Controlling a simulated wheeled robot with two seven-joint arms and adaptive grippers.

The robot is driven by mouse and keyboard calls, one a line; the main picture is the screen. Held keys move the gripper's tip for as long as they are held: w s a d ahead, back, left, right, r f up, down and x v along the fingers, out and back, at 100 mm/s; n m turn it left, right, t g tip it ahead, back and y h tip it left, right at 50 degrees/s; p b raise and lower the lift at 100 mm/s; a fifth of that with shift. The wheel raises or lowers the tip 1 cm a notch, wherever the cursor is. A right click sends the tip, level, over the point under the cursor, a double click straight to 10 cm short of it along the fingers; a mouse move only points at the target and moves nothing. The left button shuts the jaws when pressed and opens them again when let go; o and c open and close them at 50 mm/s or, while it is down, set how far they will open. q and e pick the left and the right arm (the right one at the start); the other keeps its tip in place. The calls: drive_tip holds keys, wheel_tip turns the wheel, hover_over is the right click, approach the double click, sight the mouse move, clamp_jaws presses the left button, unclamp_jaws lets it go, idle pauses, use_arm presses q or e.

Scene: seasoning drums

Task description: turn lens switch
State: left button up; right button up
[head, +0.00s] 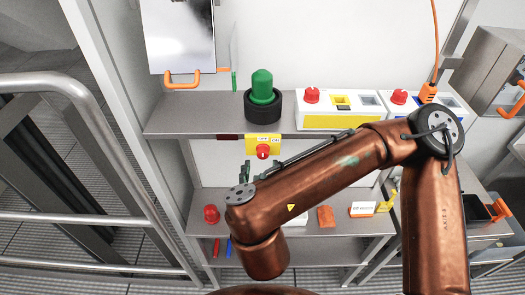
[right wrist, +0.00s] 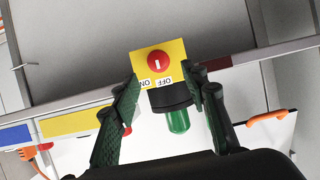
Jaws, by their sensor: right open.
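The lens switch is a yellow plate (head: 250,140) with a red round knob (head: 263,152), on the front edge of the upper shelf. In the right wrist view the plate (right wrist: 143,69) appears upside down with ON and OFF labels, and a white mark runs upright on the knob (right wrist: 158,62). My right gripper (right wrist: 162,74) is open, its dark green fingers spread to either side of the plate in that view. The gap between them is empty and the knob lies beyond the fingertips. In the head view my right arm hides most of this gripper. My left gripper is not in view.
A green lamp (head: 262,87) in a black base stands on the upper shelf (head: 190,115) above the switch. The lower shelf holds a red button (head: 211,213) and an orange block (head: 326,216). A metal railing (head: 75,205) is at left.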

sight(263, 155)
drive_tip(key=p+x, duration=0.1)
drive_tip(key=x, duration=0.1)
drive_tip(key=p+x, duration=0.1)
drive_tip(key=x, duration=0.3)
drive_tip(key=shift+w+d+p, duration=0.3)
drive_tip(key=shift+w+p, duration=0.1)
drive_tip(key=shift+w+a+f, duration=0.1)
drive_tip(key=shift+w+f, duration=0.1)
drive_tip(key=shift+w, duration=0.2)
clamp_jaws()
